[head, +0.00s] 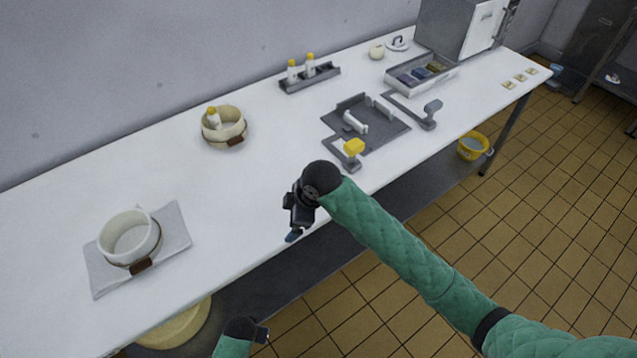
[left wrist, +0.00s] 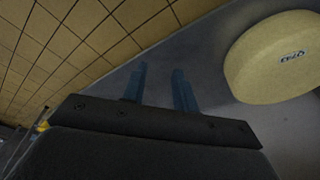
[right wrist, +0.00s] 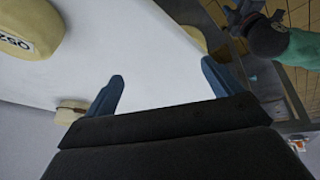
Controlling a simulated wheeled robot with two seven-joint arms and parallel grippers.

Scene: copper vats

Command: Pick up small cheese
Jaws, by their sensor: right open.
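No piece in the head view is clearly the small cheese. In the right wrist view, a pale yellow cheese wheel with dark lettering (right wrist: 22,30) is cut off at the upper left, apart from my fingers.
The white table (head: 240,190) carries a round mould on a tray (head: 130,240), another mould holding a bottle (head: 228,130), a bottle rack (head: 310,78) and a grey fixture (head: 385,132). A yellow wheel (head: 175,325) sits below. A yellow bucket (head: 473,147) stands right.

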